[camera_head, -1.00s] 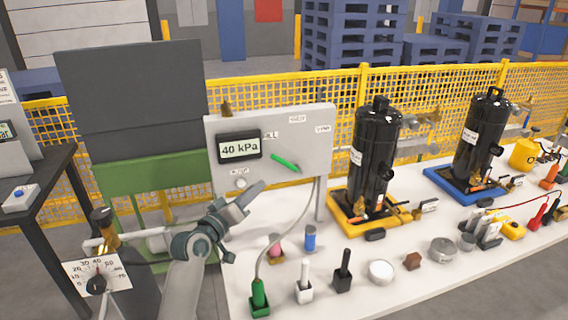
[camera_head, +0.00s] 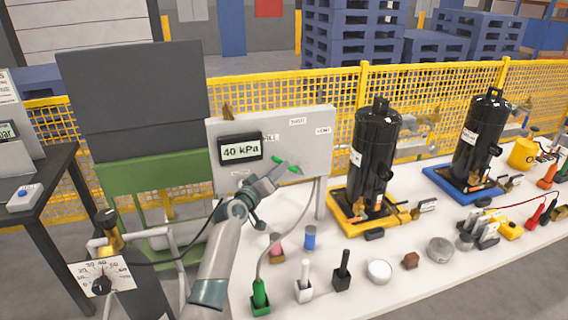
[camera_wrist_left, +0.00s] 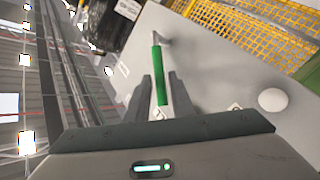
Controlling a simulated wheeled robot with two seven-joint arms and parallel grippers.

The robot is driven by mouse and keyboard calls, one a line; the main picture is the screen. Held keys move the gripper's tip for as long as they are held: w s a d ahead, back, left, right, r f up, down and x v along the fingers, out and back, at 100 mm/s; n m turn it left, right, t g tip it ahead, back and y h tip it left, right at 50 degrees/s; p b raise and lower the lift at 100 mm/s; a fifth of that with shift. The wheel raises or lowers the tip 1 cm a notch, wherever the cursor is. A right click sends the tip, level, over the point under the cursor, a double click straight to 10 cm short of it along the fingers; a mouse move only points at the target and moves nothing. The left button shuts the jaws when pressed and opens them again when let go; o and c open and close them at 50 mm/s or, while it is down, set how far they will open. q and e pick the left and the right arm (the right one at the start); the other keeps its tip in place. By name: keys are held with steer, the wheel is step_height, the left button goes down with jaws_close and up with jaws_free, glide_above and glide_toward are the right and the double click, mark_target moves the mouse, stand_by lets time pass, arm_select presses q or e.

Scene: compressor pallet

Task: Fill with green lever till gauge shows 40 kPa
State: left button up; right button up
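The grey panel (camera_head: 222,130) carries a gauge display (camera_head: 240,150) that reads 40 kPa. The green lever (camera_head: 290,167) is on the panel's face, slanting up to the left toward the partly covered FILL label. In the left wrist view, the green lever (camera_wrist_left: 155,62) reaches between the two open fingers of the gripper (camera_wrist_left: 160,85), with a narrow gap on each side. I cannot tell whether a finger touches it. My right gripper is not in view.
Two black tanks (camera_head: 374,145) (camera_head: 478,135) stand right of the panel on yellow and blue bases. A hose (camera_head: 283,213) hangs below the panel to a green fitting (camera_head: 260,296). Small pots and blocks line the white table. A dial card (camera_head: 85,272) is at lower left.

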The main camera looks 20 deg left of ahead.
arm_select(q)
steer(key=shift+x, duration=1.85)
jaws_close()
